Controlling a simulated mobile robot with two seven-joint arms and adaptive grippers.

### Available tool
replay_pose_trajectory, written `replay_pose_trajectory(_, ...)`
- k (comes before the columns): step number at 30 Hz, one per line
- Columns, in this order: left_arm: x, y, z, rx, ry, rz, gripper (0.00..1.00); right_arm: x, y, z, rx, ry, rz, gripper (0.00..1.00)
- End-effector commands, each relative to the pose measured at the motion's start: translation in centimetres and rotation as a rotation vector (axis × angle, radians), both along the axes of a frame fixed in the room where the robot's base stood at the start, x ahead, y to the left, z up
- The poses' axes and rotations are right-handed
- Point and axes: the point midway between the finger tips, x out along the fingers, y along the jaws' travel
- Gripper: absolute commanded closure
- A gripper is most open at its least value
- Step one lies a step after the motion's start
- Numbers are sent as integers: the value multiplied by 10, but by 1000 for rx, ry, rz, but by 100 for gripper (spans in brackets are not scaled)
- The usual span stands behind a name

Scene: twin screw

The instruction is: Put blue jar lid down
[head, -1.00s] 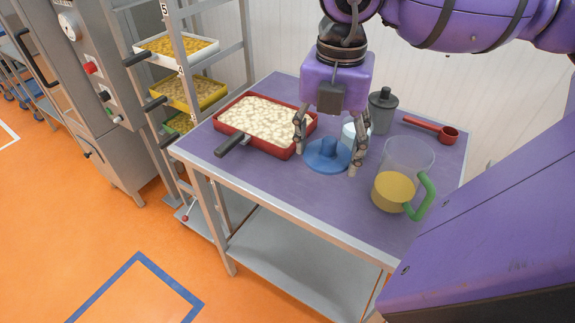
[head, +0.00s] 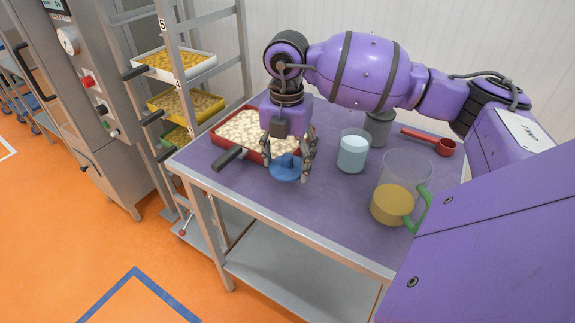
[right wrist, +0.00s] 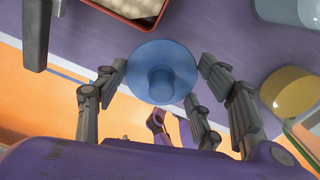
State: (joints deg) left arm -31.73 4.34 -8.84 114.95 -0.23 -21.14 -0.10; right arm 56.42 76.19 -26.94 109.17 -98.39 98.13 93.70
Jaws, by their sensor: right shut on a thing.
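The blue jar lid (head: 285,172) is a round disc with a knob on top. My right gripper (head: 288,164) points down with its fingers on either side of the lid and is shut on it. In the right wrist view the lid (right wrist: 180,60) is between the fingers, over the purple table near its front edge. Whether the lid touches the tabletop is hard to tell. The glass jar with white contents (head: 353,155) stands open to the right of the gripper. My left gripper is not in view.
A red tray of pale pieces (head: 240,128) with a dark handle lies behind and left of the lid. A measuring jug with yellow contents (head: 392,205), a grey canister (head: 379,130) and a red scoop (head: 443,148) stand to the right. The table front (head: 320,215) is clear.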

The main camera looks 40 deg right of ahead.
Motion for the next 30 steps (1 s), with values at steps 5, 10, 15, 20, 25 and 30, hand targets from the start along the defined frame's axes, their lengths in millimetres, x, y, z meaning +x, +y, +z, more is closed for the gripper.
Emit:
replay_pose_trajectory(5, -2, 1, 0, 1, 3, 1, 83, -1, 0, -20, -1, 0, 1, 55)
replay_pose_trajectory(10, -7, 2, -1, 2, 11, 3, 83, -1, 0, -19, -1, 0, 0, 55)
replay_pose_trajectory(15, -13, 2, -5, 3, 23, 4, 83, -1, -1, -24, -1, 2, 0, 55)
replay_pose_trajectory(20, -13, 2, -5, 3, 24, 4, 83, -1, 0, -23, -1, 0, 0, 19)
replay_pose_trajectory(25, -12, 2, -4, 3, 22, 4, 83, -1, 0, -23, -1, 0, 0, 18)
replay_pose_trajectory(30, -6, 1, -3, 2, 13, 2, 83, -1, -1, -22, -1, 0, 0, 18)
